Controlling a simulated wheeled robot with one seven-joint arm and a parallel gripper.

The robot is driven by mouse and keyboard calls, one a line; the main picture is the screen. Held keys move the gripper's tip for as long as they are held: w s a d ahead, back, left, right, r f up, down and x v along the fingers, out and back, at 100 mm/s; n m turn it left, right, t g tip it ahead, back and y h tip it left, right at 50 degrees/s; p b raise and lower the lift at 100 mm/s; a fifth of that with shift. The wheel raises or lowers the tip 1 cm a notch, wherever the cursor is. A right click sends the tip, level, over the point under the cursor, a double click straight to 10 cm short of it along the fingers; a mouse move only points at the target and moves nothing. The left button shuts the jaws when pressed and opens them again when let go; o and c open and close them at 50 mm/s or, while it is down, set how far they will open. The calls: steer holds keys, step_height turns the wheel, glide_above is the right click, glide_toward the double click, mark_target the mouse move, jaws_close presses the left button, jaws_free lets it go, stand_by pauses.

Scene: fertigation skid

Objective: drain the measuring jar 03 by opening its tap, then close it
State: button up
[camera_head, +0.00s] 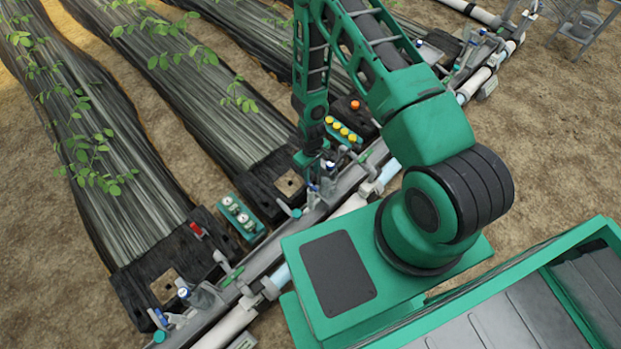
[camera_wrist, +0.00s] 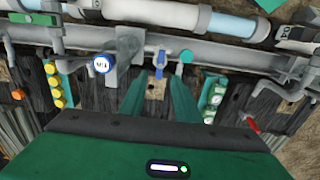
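In the wrist view, my gripper (camera_wrist: 160,78) is open, its two green fingers apart and pointing at the grey pipe rail. A blue tap handle (camera_wrist: 161,62) shows between and just beyond the fingertips; I cannot tell whether they touch it. To its left are a translucent jar (camera_wrist: 128,46) and a round blue-and-white tag (camera_wrist: 101,64), whose small lettering I cannot read surely. No tag clearly reading 03 shows. In the head view, my gripper (camera_head: 318,178) is down at the rail, where my arm partly hides the jar and tap. Another clear jar (camera_head: 207,298) stands at lower left.
A green knob (camera_wrist: 186,56) sits close right of the blue handle. A gauge block (camera_wrist: 214,100) and a red lever (camera_wrist: 253,124) lie further right, a yellow-button block (camera_wrist: 55,86) left. In the head view, the grey rail (camera_head: 262,262) runs diagonally past planted black beds (camera_head: 120,200).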

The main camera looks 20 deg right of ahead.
steer(key=shift+r, duration=1.5)
steer(key=d+r+m+h, duration=0.15)
steer(key=d+r, duration=0.35)
steer(key=r, duration=0.6)
steer(key=d+r+m, duration=0.2)
steer(key=d+r, duration=0.3)
steer(key=r, duration=0.5)
steer(key=d+r+m, duration=0.1)
steer(key=d+r, duration=0.4)
steer(key=r, duration=0.6)
steer(key=s+d+r+m, duration=0.3)
steer(key=s+r, duration=0.8)
steer(key=r, duration=0.1)
steer(key=s+r+m+y, duration=0.1)
steer(key=s+r+m, duration=0.2)
steer(key=s+r, duration=0.4)
steer(key=s+a, duration=0.1)
steer(key=s, duration=0.5)
steer(key=shift+s+r+y, duration=0.15)
steer(key=shift+s+y, duration=0.15)
steer(key=shift+y, duration=0.05)
